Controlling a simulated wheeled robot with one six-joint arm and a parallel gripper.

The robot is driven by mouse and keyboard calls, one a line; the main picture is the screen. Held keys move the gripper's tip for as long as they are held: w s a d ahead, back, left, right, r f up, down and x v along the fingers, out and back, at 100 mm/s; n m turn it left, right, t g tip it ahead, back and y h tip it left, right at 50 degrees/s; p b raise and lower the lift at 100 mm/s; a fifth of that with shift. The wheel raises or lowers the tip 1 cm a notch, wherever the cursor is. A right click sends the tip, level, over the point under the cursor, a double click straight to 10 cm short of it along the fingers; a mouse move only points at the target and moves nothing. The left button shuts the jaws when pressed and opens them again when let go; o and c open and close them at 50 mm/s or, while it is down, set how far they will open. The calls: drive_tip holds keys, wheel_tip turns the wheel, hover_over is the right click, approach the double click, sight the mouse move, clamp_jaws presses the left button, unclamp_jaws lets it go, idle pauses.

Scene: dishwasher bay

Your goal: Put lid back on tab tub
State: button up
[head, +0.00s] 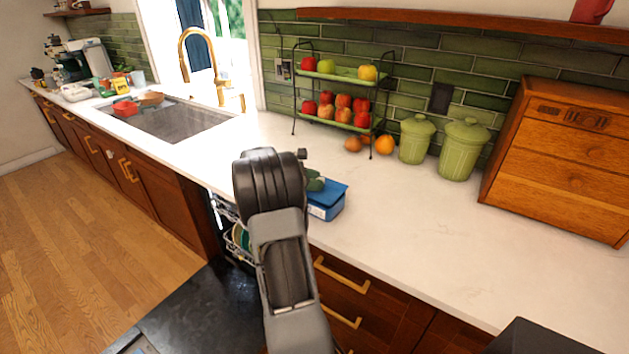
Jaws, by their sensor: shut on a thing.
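The blue tab tub (326,212) stands on the white counter near its front edge, just right of my arm. A pale label shows on its front. A flat blue top, which looks like the lid (333,191), is over the tub; I cannot tell whether it is seated or just above it. A dark green shape (315,182) shows at the lid's left side, too small to make out. My arm hides the left part of the tub and most of my gripper (303,169), which is shut at the lid. Its fingertips and exact hold are hidden.
An open dishwasher rack (236,240) with dishes is below the counter, left of my arm. A fruit rack (340,95), two green canisters (460,150) and a wooden drawer box (560,150) stand at the back. The sink (175,120) is at left. Counter right of the tub is clear.

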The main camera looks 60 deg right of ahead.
drive_tip(key=shift+f, duration=0.4)
drive_tip(key=o, duration=0.9)
drive_tip(key=shift+r, duration=0.6)
drive_tip(key=v, duration=1.2)
drive_tip(key=s+a+f+m+t+y, duration=0.1)
drive_tip(key=s+a+m+t+y, duration=0.1)
drive_tip(key=a, duration=0.9)
drive_tip(key=s+a+f+m+t+y, duration=0.2)
drive_tip(key=s+a+t+y, duration=0.3)
drive_tip(key=a, duration=0.7)
drive_tip(key=s+a+f+m+t+y, duration=0.2)
drive_tip(key=a+t, duration=0.3)
drive_tip(key=a, duration=0.7)
drive_tip(key=shift+s+m+t+y, duration=0.4)
drive_tip(key=shift+s+m+y, duration=0.3)
drive_tip(key=shift+m, duration=0.2)
drive_tip(key=shift+a, duration=0.15)
